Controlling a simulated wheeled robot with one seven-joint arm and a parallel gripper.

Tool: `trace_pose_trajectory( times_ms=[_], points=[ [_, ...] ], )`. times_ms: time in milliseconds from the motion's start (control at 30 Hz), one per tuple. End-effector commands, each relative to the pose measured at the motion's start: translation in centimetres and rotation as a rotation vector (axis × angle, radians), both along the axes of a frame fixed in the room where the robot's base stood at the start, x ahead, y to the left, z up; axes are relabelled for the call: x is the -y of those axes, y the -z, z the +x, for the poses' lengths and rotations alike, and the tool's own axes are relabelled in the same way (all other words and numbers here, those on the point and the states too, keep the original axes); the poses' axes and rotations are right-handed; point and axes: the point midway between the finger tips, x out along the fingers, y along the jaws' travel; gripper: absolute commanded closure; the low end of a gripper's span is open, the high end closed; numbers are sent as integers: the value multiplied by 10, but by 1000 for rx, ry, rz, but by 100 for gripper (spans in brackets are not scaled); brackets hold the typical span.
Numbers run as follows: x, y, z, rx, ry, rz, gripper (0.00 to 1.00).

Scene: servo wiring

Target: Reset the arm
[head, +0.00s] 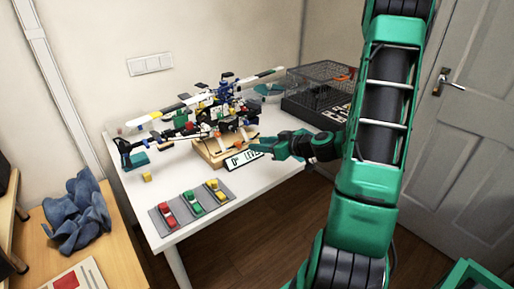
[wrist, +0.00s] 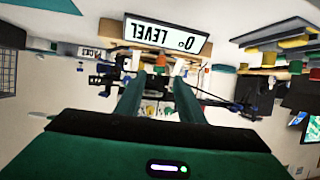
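My green arm reaches over the white table (head: 285,180) from the right. My gripper (head: 260,148) is at the front right of a model helicopter (head: 225,105), close to its wooden stand (head: 207,153) and the "0° LEVEL" sign (head: 243,158). In the wrist view, which looks upside down, the two teal fingers of my gripper (wrist: 160,75) are apart, with a gap between them. The sign (wrist: 165,35) is just beyond the fingertips. A small orange part (wrist: 162,63) shows near the tips; whether they touch it is unclear.
Red (head: 167,214), green (head: 192,203) and yellow (head: 216,191) servo-like parts lie on grey mats at the table's front. A black wire cage (head: 322,85) stands behind my gripper. A wooden desk with blue cloth (head: 78,213) is left.

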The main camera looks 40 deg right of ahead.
Motion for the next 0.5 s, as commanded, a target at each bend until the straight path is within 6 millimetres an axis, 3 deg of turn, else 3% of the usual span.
trace_pose_trajectory(
  times_ms=[500],
  points=[
    [-6,-5,-2,0,-13,1,65]
  ],
)
